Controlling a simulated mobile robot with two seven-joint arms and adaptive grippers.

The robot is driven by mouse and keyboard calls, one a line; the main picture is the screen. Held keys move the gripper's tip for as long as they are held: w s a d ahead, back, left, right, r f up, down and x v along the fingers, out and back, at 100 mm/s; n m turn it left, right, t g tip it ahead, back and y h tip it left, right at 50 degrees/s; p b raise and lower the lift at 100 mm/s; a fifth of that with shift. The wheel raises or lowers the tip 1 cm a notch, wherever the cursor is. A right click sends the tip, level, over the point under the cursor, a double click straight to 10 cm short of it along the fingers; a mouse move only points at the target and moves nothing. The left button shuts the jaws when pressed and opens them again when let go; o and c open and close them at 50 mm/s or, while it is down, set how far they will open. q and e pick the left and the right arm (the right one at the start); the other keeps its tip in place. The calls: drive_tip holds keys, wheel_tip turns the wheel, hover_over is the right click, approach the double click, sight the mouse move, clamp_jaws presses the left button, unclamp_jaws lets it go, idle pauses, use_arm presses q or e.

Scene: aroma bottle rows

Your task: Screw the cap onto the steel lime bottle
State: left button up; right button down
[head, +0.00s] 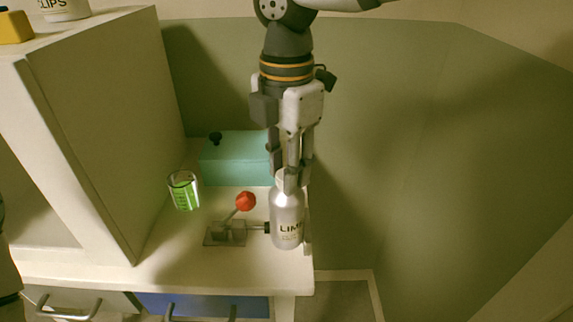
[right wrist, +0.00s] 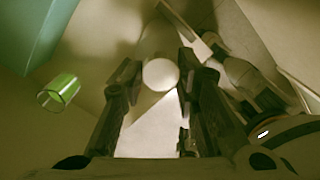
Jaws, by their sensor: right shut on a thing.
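The steel lime bottle (head: 287,213) stands upright near the right edge of the white counter, its label facing front. My right gripper (head: 291,178) comes down from above and is shut on the pale round cap (right wrist: 160,74) at the bottle's mouth. In the right wrist view the cap sits between the two fingertips (right wrist: 158,78). The fingers hide most of the cap in the head view, and I cannot tell how far it is threaded. My left gripper is not in view.
A clamp with a red knob (head: 245,201) stands left of the bottle, its dark tip against the bottle's side. A green-filled glass (head: 184,190) and a teal box (head: 232,160) stand behind. A tall cabinet (head: 105,120) bounds the left; the counter ends just right of the bottle.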

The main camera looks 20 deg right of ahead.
drive_tip(key=m, duration=1.3)
drive_tip(key=shift+m, duration=0.3)
drive_tip(key=m, duration=0.4)
drive_tip(key=c, duration=1.3)
unclamp_jaws()
drive_tip(key=shift+c, duration=0.2)
